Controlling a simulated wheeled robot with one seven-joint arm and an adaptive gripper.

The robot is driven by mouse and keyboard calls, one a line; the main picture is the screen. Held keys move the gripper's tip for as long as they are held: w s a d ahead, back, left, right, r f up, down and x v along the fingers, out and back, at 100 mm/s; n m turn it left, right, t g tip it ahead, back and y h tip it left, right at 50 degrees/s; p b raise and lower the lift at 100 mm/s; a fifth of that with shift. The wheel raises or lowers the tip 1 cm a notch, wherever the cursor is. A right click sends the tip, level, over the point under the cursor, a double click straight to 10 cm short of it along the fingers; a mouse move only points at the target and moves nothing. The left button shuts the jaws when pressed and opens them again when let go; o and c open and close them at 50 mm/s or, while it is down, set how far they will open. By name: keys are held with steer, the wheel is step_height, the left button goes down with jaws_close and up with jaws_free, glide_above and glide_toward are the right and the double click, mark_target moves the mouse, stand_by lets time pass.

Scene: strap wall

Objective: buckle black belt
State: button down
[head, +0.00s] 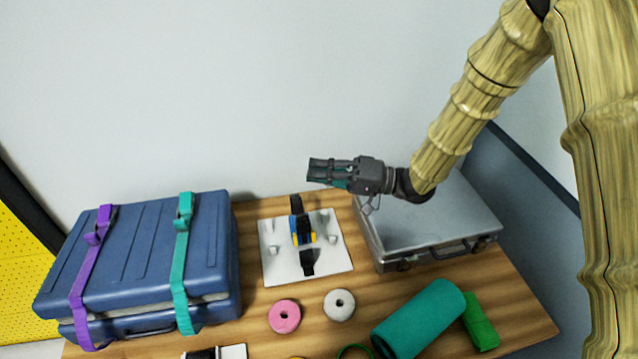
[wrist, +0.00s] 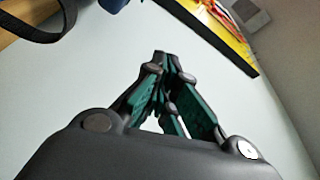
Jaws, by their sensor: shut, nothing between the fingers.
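A black belt (head: 307,262) lies on a white board (head: 283,276) in the middle of the table. It runs over a small blue and yellow item (head: 301,232); its far end (head: 297,204) stands up at the board's back edge. Whether its ends are joined cannot be made out. My gripper (head: 312,169) is above and behind the board, pointing left, shut and empty, apart from the belt. In the wrist view my gripper's fingers (wrist: 165,65) meet with nothing between them. A black strap end (wrist: 50,28) shows at the top left there.
A blue suitcase (head: 140,255) with purple (head: 88,255) and teal (head: 181,260) straps stands left. A silver case (head: 440,228) stands right. A pink ring (head: 284,316), white ring (head: 339,305), green roll (head: 418,318) and green block (head: 480,322) lie in front. The wall is behind.

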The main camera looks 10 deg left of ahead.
steer(key=w+a+m+t+h+p, duration=0.1)
steer(key=w+a+t+h, duration=0.2)
steer(key=w+h, duration=0.3)
steer(key=w+a+t+h, duration=0.3)
steer(key=w+t+h, duration=0.1)
steer(key=w+h, duration=0.2)
steer(key=s+r+n+g+h+p, duration=0.1)
steer(key=s+r+g+h, duration=0.25)
steer(key=s, duration=0.25)
steer(key=s+r+g+h+p, duration=0.1)
steer(key=s+r+g+h, duration=0.2)
steer(key=s, duration=0.4)
steer(key=p, duration=0.3)
glide_above(298, 205)
steer(key=shift+h, duration=0.45)
step_height(298, 205, down, 10)
steer(key=shift+s+f, duration=0.1)
steer(key=shift+f, duration=0.15)
steer(key=s+p, duration=0.1)
steer(key=s+d+p, duration=0.1)
steer(key=s, duration=0.1)
steer(key=shift+s+d+f, duration=0.1)
steer(key=shift+s+f, duration=0.1)
steer(key=shift+f, duration=0.15)
